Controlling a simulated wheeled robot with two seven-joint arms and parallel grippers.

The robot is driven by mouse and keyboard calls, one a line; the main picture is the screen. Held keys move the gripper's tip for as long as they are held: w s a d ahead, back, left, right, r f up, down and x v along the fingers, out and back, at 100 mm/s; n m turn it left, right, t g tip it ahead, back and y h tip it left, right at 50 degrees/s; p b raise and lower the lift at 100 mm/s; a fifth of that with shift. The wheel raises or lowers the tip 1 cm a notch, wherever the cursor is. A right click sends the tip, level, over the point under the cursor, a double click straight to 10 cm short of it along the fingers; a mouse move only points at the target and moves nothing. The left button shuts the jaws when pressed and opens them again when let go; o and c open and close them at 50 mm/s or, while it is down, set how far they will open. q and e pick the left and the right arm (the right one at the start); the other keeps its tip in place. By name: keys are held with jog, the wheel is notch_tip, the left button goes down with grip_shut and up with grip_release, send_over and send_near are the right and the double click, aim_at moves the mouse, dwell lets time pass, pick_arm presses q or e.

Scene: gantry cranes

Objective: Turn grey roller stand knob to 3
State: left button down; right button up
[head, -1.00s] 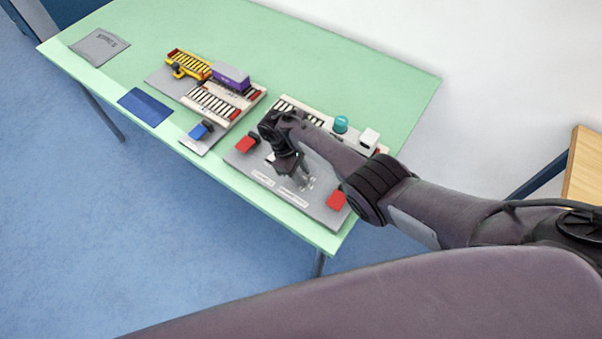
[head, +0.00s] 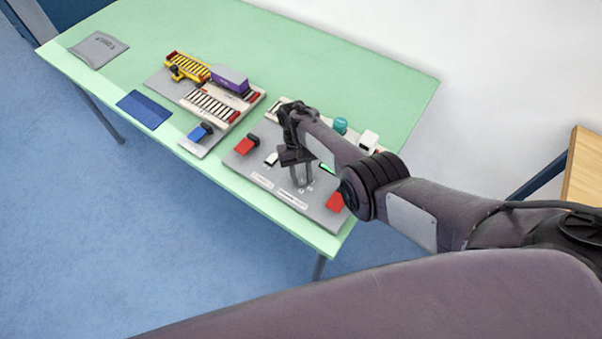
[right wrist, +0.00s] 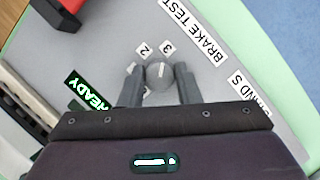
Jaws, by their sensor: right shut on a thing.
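The roller stand is a grey panel (head: 262,172) at the near right end of the green table. Its round grey knob (right wrist: 159,77) shows in the right wrist view, with a pale pointer mark roughly toward the "3" label (right wrist: 167,47). A "2" label (right wrist: 143,48) sits just left of the 3. My right gripper (right wrist: 159,84) has one finger on each side of the knob and is shut on it. In the head view the right gripper (head: 302,184) reaches down onto the panel and hides the knob. My left gripper is not in view.
A lit green READY sign (right wrist: 88,92) and a BRAKE TEST label (right wrist: 193,30) lie near the knob. Red blocks (head: 246,145) sit at the panel's ends. A second board with a purple container (head: 230,77) and yellow crane (head: 187,65) stands to the left.

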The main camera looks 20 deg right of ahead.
jog(key=shift+m, duration=0.6)
jog(key=o, duration=1)
jog(key=p+v, duration=0.2)
jog(key=v, duration=0.6)
jog(key=shift+d+p, duration=0.2)
jog(key=shift+p, duration=0.2)
jog(key=shift+s+f, duration=0.1)
jog(key=shift+f, duration=0.05)
